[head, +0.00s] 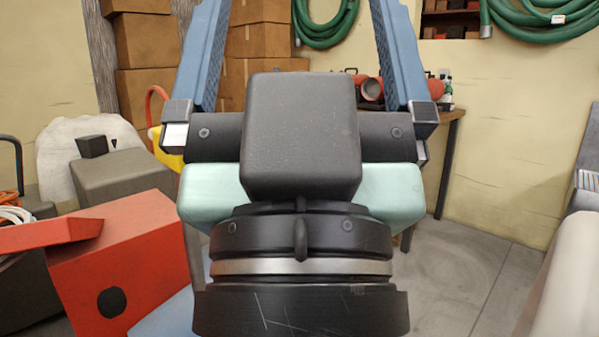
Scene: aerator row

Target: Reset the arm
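My gripper (297,12) fills the middle of the head view, seen from behind and pointing up and away. Its two blue fingers stand wide apart, one at each side of the black body, so it is open. Nothing shows between the fingers. The fingertips run to or past the top edge of the picture. The black wrist of my arm (301,285) is below it, with a silver ring. The rest of the arm is out of view.
A red box (125,265) stands at left, near a grey box (120,182) and white sack (70,150). Cardboard boxes (155,50) are stacked behind. A wooden table (452,130) holds red parts (371,89). Green hoses (325,22) hang on the wall. Bare floor (470,265) shows at right.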

